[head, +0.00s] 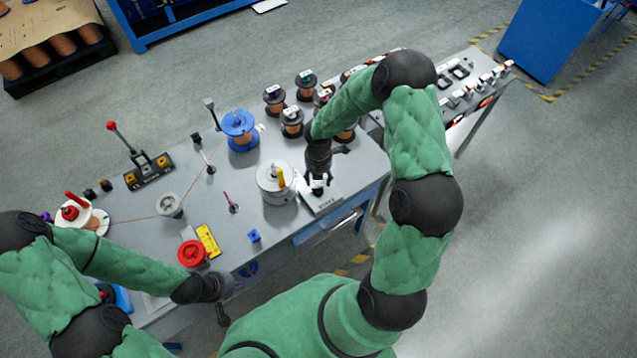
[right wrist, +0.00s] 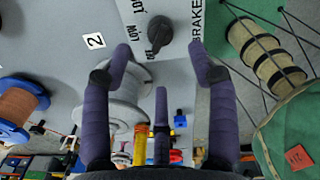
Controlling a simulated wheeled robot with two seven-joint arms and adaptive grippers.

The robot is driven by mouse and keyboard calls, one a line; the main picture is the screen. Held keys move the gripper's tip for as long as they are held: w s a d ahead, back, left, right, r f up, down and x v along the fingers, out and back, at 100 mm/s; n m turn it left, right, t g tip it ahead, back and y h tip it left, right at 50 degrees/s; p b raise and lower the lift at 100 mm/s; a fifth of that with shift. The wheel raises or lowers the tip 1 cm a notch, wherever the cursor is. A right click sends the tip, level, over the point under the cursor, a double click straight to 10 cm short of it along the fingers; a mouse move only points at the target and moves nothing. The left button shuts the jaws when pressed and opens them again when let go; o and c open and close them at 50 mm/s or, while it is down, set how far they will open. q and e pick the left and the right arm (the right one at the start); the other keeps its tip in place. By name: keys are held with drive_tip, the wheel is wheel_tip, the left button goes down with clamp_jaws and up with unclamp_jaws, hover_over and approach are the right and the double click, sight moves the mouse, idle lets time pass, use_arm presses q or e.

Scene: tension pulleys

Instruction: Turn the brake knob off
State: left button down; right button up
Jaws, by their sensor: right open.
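The brake knob (right wrist: 158,32) is a black pointed knob on a pale panel marked BRAKE (right wrist: 176,12), at the top middle of the right wrist view. Its printed position words are partly cut off. In the head view the brake box (head: 322,201) sits at the table's front edge, its knob mostly hidden by my right gripper (head: 318,181). My right gripper is open and empty, its purple fingers either side of the knob in the right wrist view (right wrist: 158,52); contact cannot be seen. My left gripper (head: 220,306) hangs near the table's front edge, its jaws unclear.
A white drum with a yellow handle (head: 276,183) stands just left of the brake box. A blue spool (head: 239,130) and several dark spools (head: 292,122) stand behind. A red knob (head: 191,253) and yellow plate (head: 208,241) lie toward the left front.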

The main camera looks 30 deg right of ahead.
sight(318, 187)
drive_tip(key=shift+r, duration=2.05)
